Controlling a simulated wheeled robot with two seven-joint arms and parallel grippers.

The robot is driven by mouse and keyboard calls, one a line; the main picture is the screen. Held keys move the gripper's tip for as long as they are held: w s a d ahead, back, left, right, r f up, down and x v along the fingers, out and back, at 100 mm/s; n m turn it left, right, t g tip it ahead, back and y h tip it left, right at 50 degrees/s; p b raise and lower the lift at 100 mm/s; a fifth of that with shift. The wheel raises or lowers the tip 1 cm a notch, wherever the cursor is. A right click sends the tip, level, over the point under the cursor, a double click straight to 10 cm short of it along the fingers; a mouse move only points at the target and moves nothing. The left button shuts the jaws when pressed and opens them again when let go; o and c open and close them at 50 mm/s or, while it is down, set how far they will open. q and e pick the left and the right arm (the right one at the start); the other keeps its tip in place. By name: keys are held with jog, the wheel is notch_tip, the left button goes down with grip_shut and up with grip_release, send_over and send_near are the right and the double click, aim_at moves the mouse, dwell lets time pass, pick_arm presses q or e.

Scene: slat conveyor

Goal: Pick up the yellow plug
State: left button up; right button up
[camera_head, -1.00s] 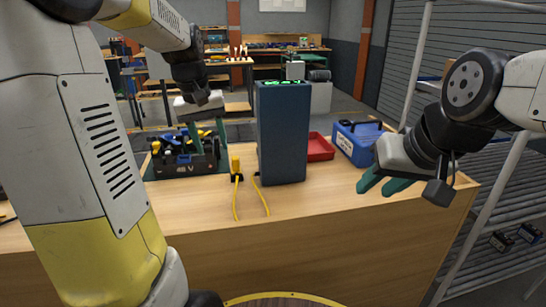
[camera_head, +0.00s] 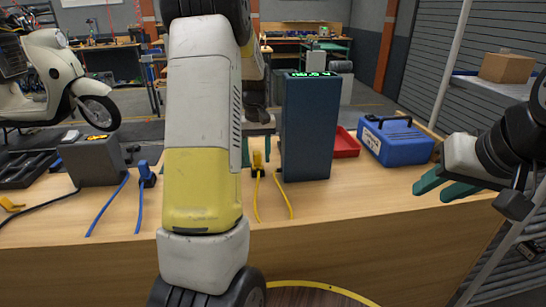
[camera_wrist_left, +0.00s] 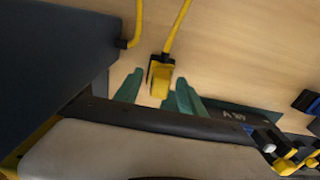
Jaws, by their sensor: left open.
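The yellow plug (camera_head: 257,160) stands on the wooden table just left of the dark tall box (camera_head: 308,128), with its yellow cable running toward the table's front edge. My left gripper (camera_head: 262,130) is mostly hidden behind my own arm in the head view; some teal shows just above the plug. In the left wrist view the open teal fingers of this gripper (camera_wrist_left: 157,88) lie either side of the yellow plug (camera_wrist_left: 160,77). I cannot tell whether they touch it. My right gripper (camera_head: 444,188) is open and empty over the table's right side.
A second yellow cable (camera_head: 285,195) reaches the dark box. A red tray (camera_head: 346,143) and a blue toolbox (camera_head: 396,142) stand to the right. A blue plug (camera_head: 146,174) and a grey box (camera_head: 92,160) stand at left. Bare table lies in front of the toolbox.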

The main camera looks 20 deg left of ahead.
pick_arm(q)
jog(key=shift+f, duration=0.35)
jog(key=shift+c, duration=0.5)
grip_shut()
jog(key=shift+r, duration=0.1)
